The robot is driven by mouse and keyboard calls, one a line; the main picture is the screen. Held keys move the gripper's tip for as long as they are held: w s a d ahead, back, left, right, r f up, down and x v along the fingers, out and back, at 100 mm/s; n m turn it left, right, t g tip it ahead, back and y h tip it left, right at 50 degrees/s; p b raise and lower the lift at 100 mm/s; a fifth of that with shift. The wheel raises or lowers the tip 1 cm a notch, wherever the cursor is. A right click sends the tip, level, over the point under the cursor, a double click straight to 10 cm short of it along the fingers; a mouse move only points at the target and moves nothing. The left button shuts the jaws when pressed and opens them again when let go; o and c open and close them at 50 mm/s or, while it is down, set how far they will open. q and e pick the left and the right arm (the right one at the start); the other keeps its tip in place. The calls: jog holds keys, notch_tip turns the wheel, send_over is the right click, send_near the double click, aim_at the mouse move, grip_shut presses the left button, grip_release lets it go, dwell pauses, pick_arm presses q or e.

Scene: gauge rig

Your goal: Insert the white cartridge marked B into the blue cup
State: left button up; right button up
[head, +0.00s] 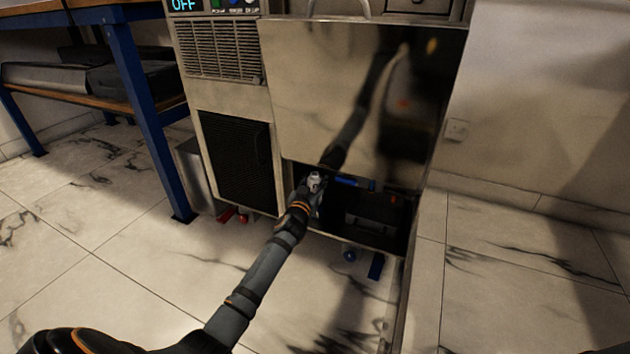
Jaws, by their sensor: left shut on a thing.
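My left gripper (311,193) reaches in from the lower left to the low opening of the steel cabinet. It is shut on a small white piece (315,181), which looks like the white cartridge. The fingers hide part of it, and no letter B can be read. A blue part (346,181) shows inside the dark opening, just right of the held piece and apart from it in the picture. I cannot tell whether it is the blue cup. My right gripper is not in view.
The steel panel (310,70) above the opening mirrors my arm. A dark box (372,212) sits inside the opening. Blue fittings (376,266) and red ones (226,214) are low under the cabinet. A blue-legged table (150,125) stands left. The marble floor in front is clear.

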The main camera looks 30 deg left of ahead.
pick_arm(q)
jog(key=shift+f, duration=0.5)
jog(key=shift+f, duration=0.35)
jog(key=shift+f, duration=1.25)
jog(key=shift+f, duration=0.1)
jog(key=o, duration=1.4)
jog(key=shift+o, duration=0.2)
jog(key=s+d, duration=0.2)
jog(key=s, duration=0.9)
jog(key=shift+s+d, duration=0.15)
jog(key=shift+s, duration=0.25)
